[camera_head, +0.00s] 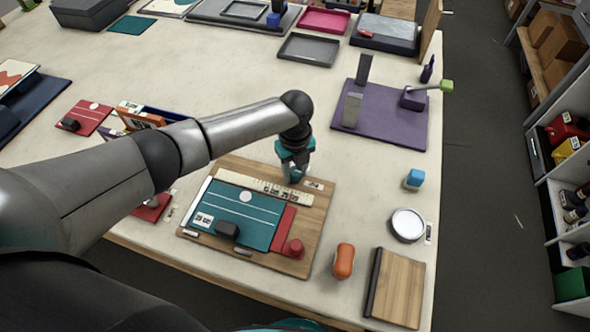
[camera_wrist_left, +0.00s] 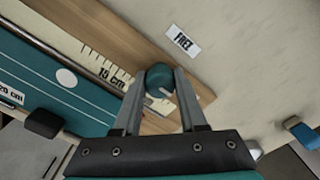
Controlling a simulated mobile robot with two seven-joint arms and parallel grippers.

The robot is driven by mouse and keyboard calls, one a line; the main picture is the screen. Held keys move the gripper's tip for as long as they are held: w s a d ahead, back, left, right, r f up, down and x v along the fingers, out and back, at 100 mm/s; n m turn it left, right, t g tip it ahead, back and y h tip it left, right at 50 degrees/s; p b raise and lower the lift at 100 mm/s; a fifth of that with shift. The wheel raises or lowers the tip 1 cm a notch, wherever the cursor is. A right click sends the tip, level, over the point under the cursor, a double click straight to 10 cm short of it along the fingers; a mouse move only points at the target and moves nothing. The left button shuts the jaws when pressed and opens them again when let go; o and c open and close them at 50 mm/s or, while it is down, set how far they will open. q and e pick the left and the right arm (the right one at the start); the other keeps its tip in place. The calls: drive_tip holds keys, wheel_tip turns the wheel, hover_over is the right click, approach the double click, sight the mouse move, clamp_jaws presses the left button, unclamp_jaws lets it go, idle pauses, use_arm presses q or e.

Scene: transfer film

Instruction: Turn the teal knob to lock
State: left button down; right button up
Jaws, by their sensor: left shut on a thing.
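The teal knob (camera_wrist_left: 159,80) is on the wooden board (camera_head: 317,219), near the end of the cream ruler strip (camera_head: 262,187). It has a pale pointer mark on its side. My left gripper (camera_wrist_left: 160,88) is shut on the knob, with one finger on each side of it. In the head view my left gripper (camera_head: 294,172) points down at the board's upper right and mostly hides the knob. A white label (camera_wrist_left: 182,41) reading "FREZ" lies beside the knob in the wrist view. My right gripper is not in view.
The board carries a teal panel (camera_head: 238,208), a black block (camera_head: 227,229) and a red knob (camera_head: 294,248). An orange object (camera_head: 344,261), a round white-topped dish (camera_head: 408,225) and a blue block (camera_head: 414,179) stand to the right. A purple mat (camera_head: 395,128) lies behind.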

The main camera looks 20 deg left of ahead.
sight(295, 171)
use_arm(q)
drive_tip(key=shift+d, duration=0.1)
drive_tip(key=shift+c, duration=2.3)
unclamp_jaws()
wheel_tip(295, 171, up, 15)
drive_tip(key=p, duration=0.1)
drive_tip(key=shift+r, duration=0.15)
drive_tip(key=shift+s, duration=0.1)
